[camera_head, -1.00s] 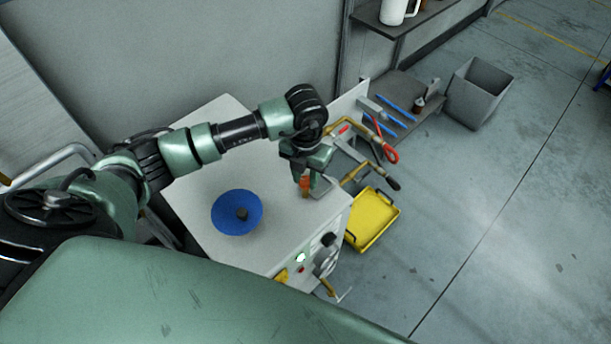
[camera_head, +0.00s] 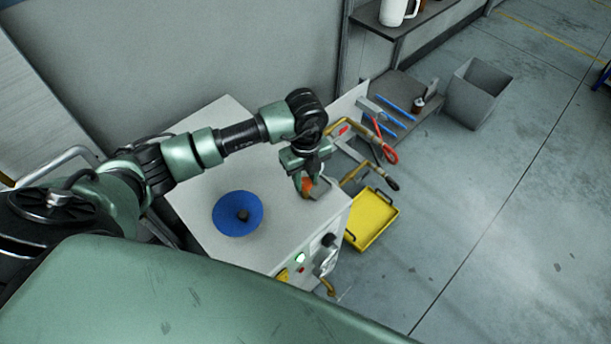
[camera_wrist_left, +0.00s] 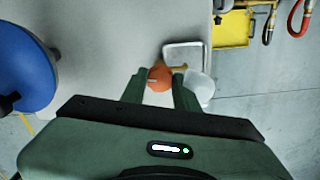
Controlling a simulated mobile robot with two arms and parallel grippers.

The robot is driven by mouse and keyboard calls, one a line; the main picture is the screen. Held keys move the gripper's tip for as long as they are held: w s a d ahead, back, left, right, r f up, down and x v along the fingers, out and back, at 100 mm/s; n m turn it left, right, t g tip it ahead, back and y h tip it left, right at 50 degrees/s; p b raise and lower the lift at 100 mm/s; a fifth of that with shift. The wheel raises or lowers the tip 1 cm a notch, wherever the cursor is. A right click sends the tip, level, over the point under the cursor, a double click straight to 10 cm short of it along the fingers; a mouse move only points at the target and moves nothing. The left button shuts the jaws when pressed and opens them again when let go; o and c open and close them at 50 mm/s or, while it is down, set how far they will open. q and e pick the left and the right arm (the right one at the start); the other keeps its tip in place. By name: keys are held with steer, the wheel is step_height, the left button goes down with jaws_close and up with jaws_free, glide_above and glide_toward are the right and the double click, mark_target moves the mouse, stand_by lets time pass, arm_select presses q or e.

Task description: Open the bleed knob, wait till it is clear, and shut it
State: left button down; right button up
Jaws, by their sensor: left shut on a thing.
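The orange bleed knob (camera_head: 308,184) is on top of the white cabinet (camera_head: 187,208), near its right edge. My left gripper (camera_head: 306,186) points down at it, and its fingers are shut on it. In the left wrist view the knob (camera_wrist_left: 160,78) shows between the two fingertips (camera_wrist_left: 160,82). A brass-coloured piece sits beside it, with a bent silver tube (camera_wrist_left: 185,44) behind and a pale, rounded vessel (camera_wrist_left: 203,88) to the right. I cannot see whether fluid or bubbles are in the vessel. My right gripper is not in view.
A green light (camera_head: 300,258) shows on the cabinet's front. A yellow tray (camera_head: 372,222), hoses and tools are to the right. A grey bin (camera_head: 478,92) stands on open floor.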

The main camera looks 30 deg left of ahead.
arm_select(q)
steer(key=n+p, duration=0.1)
steer(key=n, duration=0.2)
steer(key=shift+w+r+n, duration=0.1)
steer(key=shift+r+n, duration=0.05)
steer(key=shift+n, duration=0.25)
steer(key=n+p, duration=0.1)
steer(key=n, duration=0.2)
steer(key=shift+n, duration=0.3)
steer(key=n+p, duration=0.2)
steer(key=n, duration=0.2)
steer(key=shift+p, duration=0.35)
steer(key=shift+n+p, duration=0.7)
steer(key=shift+n, duration=1)
steer(key=c, duration=1.1)
jaws_free()
steer(key=shift+o, duration=0.2)
